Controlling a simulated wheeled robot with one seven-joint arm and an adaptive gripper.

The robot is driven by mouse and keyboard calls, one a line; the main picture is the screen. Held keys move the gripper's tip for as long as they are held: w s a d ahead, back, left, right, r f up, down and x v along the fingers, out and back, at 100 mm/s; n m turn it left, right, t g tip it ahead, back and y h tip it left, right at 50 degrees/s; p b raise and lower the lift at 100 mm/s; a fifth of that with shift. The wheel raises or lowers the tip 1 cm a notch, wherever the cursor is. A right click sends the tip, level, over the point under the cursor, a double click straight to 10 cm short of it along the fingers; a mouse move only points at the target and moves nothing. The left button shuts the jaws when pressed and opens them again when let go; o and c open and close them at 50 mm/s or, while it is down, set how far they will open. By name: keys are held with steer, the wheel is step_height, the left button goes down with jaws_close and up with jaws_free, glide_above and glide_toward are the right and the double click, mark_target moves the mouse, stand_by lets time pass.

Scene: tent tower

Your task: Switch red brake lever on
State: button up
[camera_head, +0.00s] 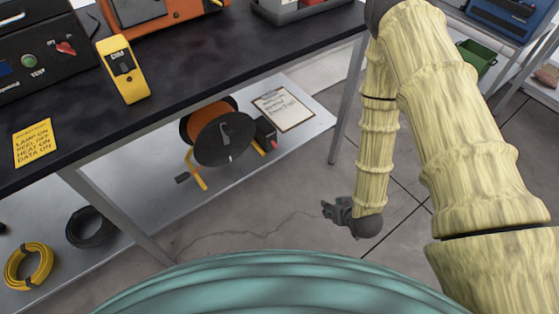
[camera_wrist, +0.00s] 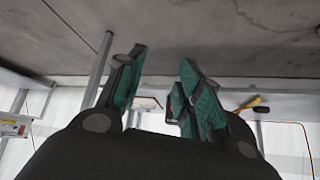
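No part is clearly marked as the brake lever. A small red piece (camera_head: 274,144) shows on the dark box at the right of the cable reel (camera_head: 224,138), which has an orange drum and yellow feet and stands on the lower shelf. A red switch handle (camera_head: 66,47) sits on the black test box (camera_head: 40,50) at the upper left of the bench. My gripper (camera_head: 328,209) hangs low over the floor, right of the shelf and apart from everything. The wrist view shows my gripper (camera_wrist: 165,78) with its teal fingers spread and nothing between them.
A black bench top (camera_head: 190,65) lies above the grey lower shelf (camera_head: 130,210). A bench leg (camera_head: 349,105) stands between the reel and my arm. A clipboard (camera_head: 283,108), a yellow meter (camera_head: 122,68) and a yellow note (camera_head: 34,143) lie around. The floor (camera_head: 270,225) near my gripper is clear.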

steer(key=w+a+f+n+t+y+b, duration=0.1)
steer(key=w+a+f+t+b, duration=0.15)
steer(key=w+b, duration=0.25)
steer(key=w+a+f+n+t+y+b, duration=0.1)
steer(key=w+a+f+y+b, duration=0.15)
steer(key=w+b, duration=0.2)
steer(key=n+t+y+b, duration=0.3)
steer(key=t+y+b, duration=0.15)
steer(key=b, duration=0.95)
glide_toward(274, 145)
steer(key=b+x, duration=0.4)
steer(key=x, duration=0.3)
steer(key=shift+d+f, duration=0.2)
steer(key=shift+f, duration=0.3)
steer(key=shift+w, duration=0.1)
jaws_close()
